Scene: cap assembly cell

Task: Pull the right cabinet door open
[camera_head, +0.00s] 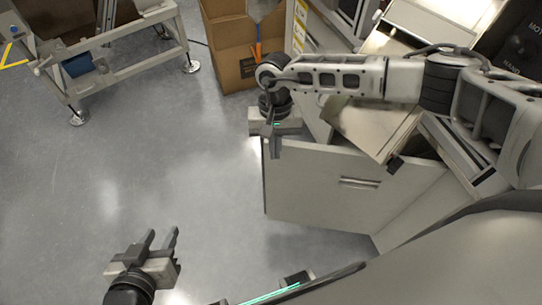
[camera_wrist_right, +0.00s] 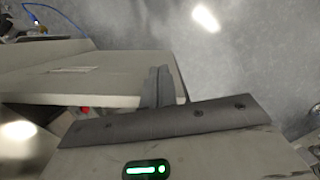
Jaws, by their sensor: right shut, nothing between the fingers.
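A large light-grey cabinet door (camera_head: 320,190) with a slot-shaped handle (camera_head: 360,182) stands swung out from the cabinet, in the middle of the head view. My right gripper (camera_head: 270,140) is at the door's upper far-left corner, its fingers shut with nothing between them. In the right wrist view, the shut fingers (camera_wrist_right: 160,80) are beside the end of a pale panel (camera_wrist_right: 90,78), which seems to be the door; whether they touch it I cannot tell. My left gripper (camera_head: 160,241) is open and empty over the floor, at the lower left of the head view.
A cardboard box (camera_head: 232,50) stands behind my right gripper. A pale tilted panel (camera_head: 372,125) lies under my right arm, by the cabinet. A metal frame table (camera_head: 110,40) stands at the upper left. The floor left of the door is clear.

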